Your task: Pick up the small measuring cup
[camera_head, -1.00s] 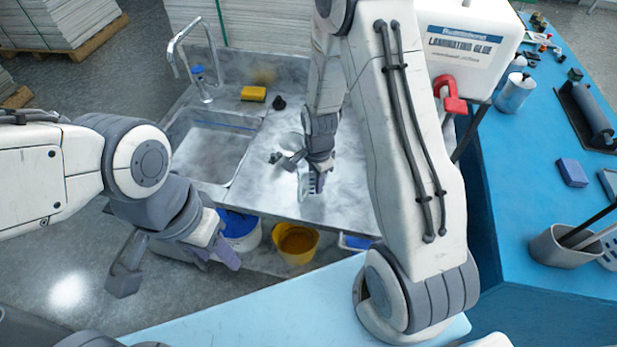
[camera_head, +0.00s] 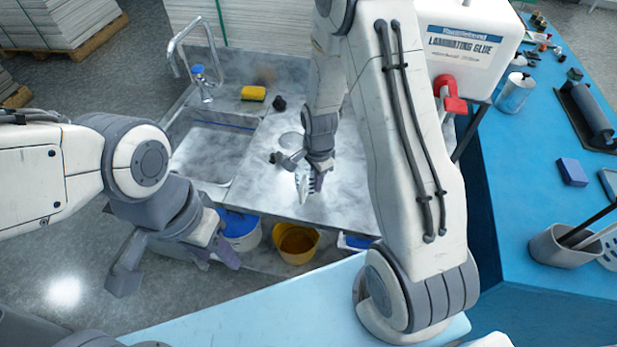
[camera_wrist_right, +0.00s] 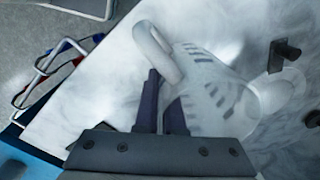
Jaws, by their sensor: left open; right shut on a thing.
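The measuring cup (camera_head: 302,187) is clear and whitish with dark graduation marks, above the grey counter. It shows large in the right wrist view (camera_wrist_right: 212,92), tilted, with its loop handle (camera_wrist_right: 158,52) toward the fingers. My right gripper (camera_head: 308,178) is shut on the cup at its handle side; the fingers (camera_wrist_right: 163,112) partly hide the contact. The gap between cup and counter is hard to judge. My left gripper (camera_head: 176,268) is open and empty, in front of the sink and well left of the cup.
The sink (camera_head: 210,152) with its tap (camera_head: 203,85) lies left of the cup. A yellow sponge (camera_head: 253,93) and small dark items sit behind. A yellow bucket (camera_head: 297,243) and a blue-lidded bucket (camera_head: 240,228) stand below. The glue container (camera_head: 468,45) is at the right.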

